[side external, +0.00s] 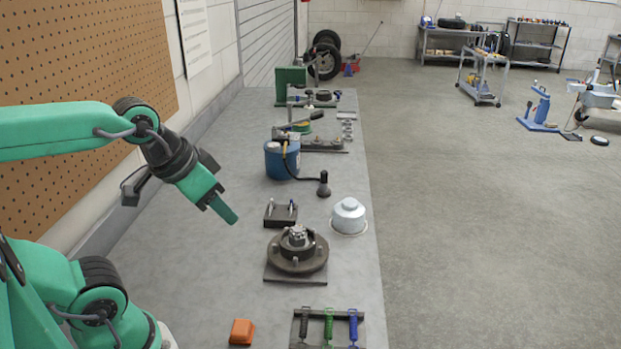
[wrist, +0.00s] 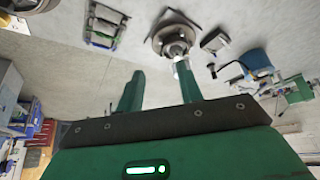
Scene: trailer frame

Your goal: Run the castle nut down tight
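A dark round hub (side external: 297,257) sits on a flat base plate on the bench, with studs around its flange. A grey metal castle nut (side external: 297,234) appears at the top of its centre; how far down it is threaded cannot be told. The hub also shows in the wrist view (wrist: 168,30), beyond my fingers, with its centre facing the camera. My gripper (side external: 234,218) is above the bench, left of and higher than the hub. In the wrist view my gripper's two fingers (wrist: 160,82) are apart with nothing between them.
A rack (side external: 328,313) of black, green and blue handled tools and an orange block (side external: 241,331) lie nearer the camera. Beyond the hub are a small dark holder (side external: 281,214), a pale domed cap (side external: 348,217) and a blue bucket (side external: 281,162). Bench left of the hub is clear.

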